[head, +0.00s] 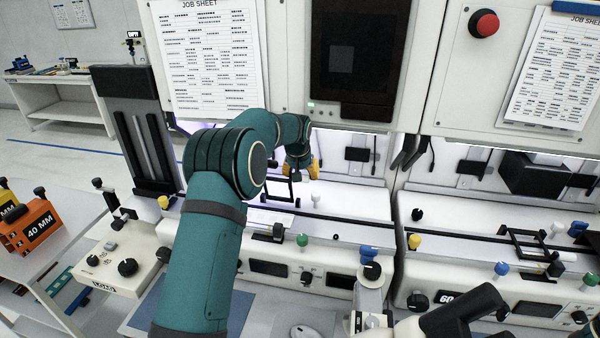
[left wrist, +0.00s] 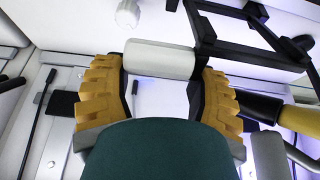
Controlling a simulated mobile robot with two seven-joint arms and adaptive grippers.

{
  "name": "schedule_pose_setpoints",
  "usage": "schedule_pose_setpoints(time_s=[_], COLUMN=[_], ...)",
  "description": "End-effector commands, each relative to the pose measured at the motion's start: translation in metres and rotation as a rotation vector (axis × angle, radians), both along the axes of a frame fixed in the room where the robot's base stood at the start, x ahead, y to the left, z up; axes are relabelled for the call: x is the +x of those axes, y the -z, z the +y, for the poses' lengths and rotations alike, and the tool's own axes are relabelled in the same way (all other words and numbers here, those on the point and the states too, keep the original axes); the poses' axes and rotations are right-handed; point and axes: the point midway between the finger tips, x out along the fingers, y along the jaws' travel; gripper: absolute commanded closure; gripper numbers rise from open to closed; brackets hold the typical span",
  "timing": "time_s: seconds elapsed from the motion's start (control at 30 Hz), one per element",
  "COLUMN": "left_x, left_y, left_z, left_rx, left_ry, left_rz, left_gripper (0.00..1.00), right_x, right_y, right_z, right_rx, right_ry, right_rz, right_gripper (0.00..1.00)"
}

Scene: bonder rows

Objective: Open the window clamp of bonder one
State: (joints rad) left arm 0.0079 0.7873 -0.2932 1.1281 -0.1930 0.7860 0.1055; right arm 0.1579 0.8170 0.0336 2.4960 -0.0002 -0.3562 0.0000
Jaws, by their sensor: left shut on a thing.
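My left gripper (head: 314,170) reaches over the left bonder (head: 342,232) in the head view, mostly hidden behind my teal arm. In the left wrist view, its two orange ribbed fingers (left wrist: 162,75) are shut on a white cylindrical handle (left wrist: 160,60), one finger at each end. The black window clamp frame (left wrist: 245,45) lies just beyond and to the right of the handle. In the head view part of a black frame (head: 279,188) shows left of the gripper; the handle itself is hidden there. My right gripper is not in view.
A white knob (head: 316,199) stands close to my left gripper. Green (head: 302,240) and blue (head: 368,252) knobs line the left bonder's front. The right bonder (head: 470,262) has a similar black frame (head: 524,244). An orange 40 MM block (head: 36,226) sits on the left table.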

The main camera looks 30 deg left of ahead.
Motion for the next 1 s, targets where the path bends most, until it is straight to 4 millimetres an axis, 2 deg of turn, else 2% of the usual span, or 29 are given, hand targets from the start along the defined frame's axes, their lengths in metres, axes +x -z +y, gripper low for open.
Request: schedule_pose_setpoints(time_s=[0.03, 0.07, 0.1, 0.13, 0.17, 0.67, 0.87, 1.0], left_x=[0.002, 0.002, 0.002, 0.002, 0.002, 0.0, -0.007, -0.018], left_y=[0.0, 0.0, 0.0, 0.0, 0.0, -0.001, -0.022, -0.049], left_z=[-0.01, -0.01, -0.01, -0.01, -0.01, -0.003, -0.005, -0.007], left_rx=[-0.011, -0.011, -0.011, -0.011, -0.01, -0.004, -0.003, -0.003], left_ry=[0.01, 0.01, 0.01, 0.01, 0.01, 0.004, 0.004, 0.005], left_rz=[-0.004, -0.004, -0.004, -0.004, -0.004, -0.001, -0.004, -0.005], left_gripper=[0.81, 0.81, 0.28, 0.18, 0.15, 0.15, 0.15, 0.15], right_x=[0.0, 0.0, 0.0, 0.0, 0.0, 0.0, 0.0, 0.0], right_y=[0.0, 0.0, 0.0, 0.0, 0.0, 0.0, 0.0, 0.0], right_z=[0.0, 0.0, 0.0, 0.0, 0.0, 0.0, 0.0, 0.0], right_rx=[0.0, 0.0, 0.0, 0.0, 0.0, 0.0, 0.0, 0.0], right_ry=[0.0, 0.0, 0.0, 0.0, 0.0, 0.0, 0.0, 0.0], right_rz=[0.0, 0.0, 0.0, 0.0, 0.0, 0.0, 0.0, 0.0], right_gripper=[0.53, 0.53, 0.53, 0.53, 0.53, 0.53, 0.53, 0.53])
